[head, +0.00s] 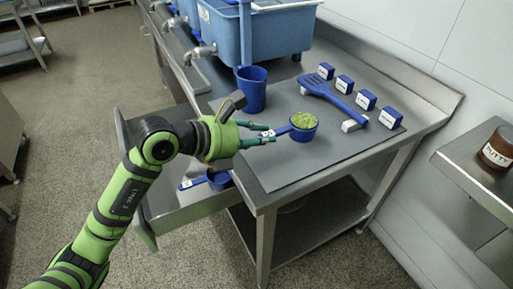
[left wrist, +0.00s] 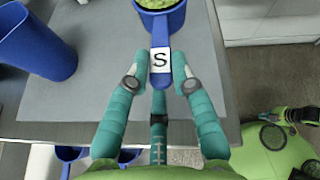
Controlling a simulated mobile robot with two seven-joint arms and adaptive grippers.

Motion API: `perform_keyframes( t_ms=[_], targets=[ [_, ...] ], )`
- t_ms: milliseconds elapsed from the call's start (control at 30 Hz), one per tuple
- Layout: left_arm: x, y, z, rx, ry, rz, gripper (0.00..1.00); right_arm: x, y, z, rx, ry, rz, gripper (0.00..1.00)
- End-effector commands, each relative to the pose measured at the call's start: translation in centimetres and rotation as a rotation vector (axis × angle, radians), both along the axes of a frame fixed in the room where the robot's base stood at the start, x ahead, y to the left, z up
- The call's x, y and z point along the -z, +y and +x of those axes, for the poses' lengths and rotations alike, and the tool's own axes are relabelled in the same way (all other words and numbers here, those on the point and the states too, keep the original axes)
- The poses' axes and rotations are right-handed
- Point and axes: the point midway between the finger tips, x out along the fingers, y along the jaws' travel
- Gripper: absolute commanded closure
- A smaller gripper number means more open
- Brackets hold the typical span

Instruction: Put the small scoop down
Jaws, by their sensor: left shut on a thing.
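The small scoop (head: 303,121) is blue, with a bowl full of green granular stuff and a white label on its handle. In the left wrist view its handle (left wrist: 161,62), labelled "S", lies between my fingertips. My left gripper (head: 268,134) is shut on this handle, near the front edge of the grey mat (head: 285,165). The bowl is over the mat; I cannot tell whether it touches the mat. The left gripper also shows in the left wrist view (left wrist: 160,80).
A blue jug (head: 251,90) stands left of the scoop. A blue slotted spatula (head: 330,95) on rests and several small labelled blue blocks (head: 366,100) stand behind. An open drawer (head: 190,205) holds another blue scoop (head: 219,181).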

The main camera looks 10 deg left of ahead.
Motion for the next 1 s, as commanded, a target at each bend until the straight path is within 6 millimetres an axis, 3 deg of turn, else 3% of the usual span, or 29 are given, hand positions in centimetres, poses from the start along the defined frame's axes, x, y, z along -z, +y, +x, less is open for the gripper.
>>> perform_keyframes(
  t_ms=[233, 500, 867, 900, 1000],
  targets=[
    [1.3, 1.1, 0.5, 0.001, 0.000, -0.003, 1.00, -0.1, 0.1, 0.6, -0.002, -0.014, 0.003, 1.00],
    [4.7, 1.1, 0.5, 0.000, -0.001, -0.003, 1.00, 0.1, 0.2, 0.7, -0.002, -0.016, 0.003, 1.00],
    [4.9, 1.1, 0.5, 0.000, -0.003, -0.002, 1.00, 0.2, 0.2, 1.1, -0.002, -0.021, 0.003, 1.00],
    [4.9, 1.1, 0.5, 0.001, -0.001, -0.001, 0.66, 0.1, 0.2, 1.1, -0.003, -0.022, 0.003, 1.00],
    [4.9, 1.1, 0.5, 0.001, -0.001, -0.001, 0.66, 0.1, 0.2, 1.1, -0.003, -0.023, 0.004, 1.00]
  ],
)
